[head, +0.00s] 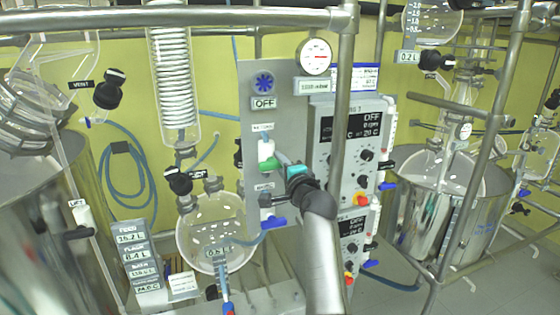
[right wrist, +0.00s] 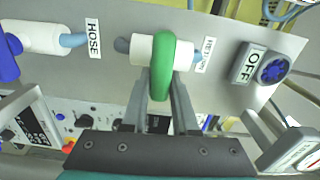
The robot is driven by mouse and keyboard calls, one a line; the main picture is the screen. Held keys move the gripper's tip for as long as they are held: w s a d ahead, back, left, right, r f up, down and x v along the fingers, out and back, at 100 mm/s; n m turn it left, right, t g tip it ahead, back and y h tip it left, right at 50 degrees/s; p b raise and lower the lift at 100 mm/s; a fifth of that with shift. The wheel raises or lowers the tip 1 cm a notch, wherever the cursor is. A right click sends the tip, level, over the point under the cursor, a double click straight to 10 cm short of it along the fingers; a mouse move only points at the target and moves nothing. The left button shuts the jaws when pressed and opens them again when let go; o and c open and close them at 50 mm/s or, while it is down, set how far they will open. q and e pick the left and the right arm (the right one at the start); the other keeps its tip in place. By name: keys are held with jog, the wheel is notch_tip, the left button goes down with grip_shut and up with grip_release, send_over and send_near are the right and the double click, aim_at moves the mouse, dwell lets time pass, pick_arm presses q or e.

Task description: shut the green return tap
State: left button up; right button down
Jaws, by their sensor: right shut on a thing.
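The green return tap (head: 268,164) is on the grey panel (head: 249,90), under a small label in the head view. In the right wrist view its green handle (right wrist: 162,62) lies across a white valve body (right wrist: 143,49), crosswise to the short pipe. My right gripper (head: 282,168) reaches the tap from the lower right. In the right wrist view the two fingers of this gripper (right wrist: 160,97) stand on either side of the handle, shut on it. The gripper partly hides the handle in the head view. My left gripper is not in view.
Below is a blue-handled hose tap (head: 273,222). A blue knob (head: 263,82) with an OFF sign is above. Right of the panel are a controller (head: 350,135) and an upright metal post (head: 342,110). A round glass flask (head: 205,235) hangs at lower left.

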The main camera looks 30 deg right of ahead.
jog(key=shift+f+m, duration=0.1)
jog(key=shift+m, duration=0.4)
jog(key=c, duration=0.7)
grip_release()
jog(key=b+v, duration=0.2)
jog(key=v, duration=1.3)
jog(key=shift+s+a, duration=0.1)
jog(key=shift+s, duration=0.05)
